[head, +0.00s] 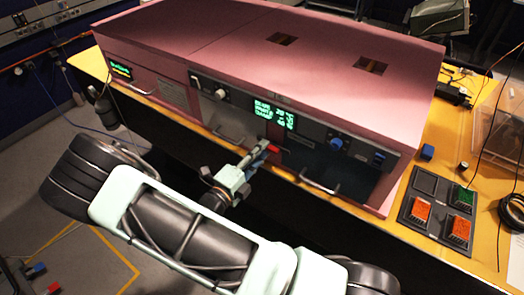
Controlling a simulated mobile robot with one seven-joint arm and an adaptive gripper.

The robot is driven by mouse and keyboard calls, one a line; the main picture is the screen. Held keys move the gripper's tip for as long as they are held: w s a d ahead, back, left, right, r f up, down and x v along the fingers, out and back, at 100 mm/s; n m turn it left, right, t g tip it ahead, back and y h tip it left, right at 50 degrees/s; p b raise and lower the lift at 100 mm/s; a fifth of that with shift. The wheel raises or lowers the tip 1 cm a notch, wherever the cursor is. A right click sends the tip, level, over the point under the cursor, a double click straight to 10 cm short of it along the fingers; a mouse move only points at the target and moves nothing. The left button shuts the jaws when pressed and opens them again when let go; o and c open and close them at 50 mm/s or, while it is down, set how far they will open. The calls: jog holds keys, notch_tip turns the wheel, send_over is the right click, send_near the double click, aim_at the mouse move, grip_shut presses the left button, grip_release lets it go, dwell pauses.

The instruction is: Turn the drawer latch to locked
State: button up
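A pink foam enclosure (330,50) stands on the yellow bench, its grey front panel facing me. A small red lever (273,148), which looks like the drawer latch, sits on the front panel below the green display. It points to the right, slightly downward. My gripper (261,150) is at the left end of the red lever, touching it or very close. The fingertips are small and partly cover the lever's base, so I cannot tell whether they are shut on it.
Bar handles (320,187) stick out along the lower front.

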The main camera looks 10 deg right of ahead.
jog(key=v, duration=1.1)
jog(key=shift+s, duration=0.15)
jog(key=shift+a, duration=0.1)
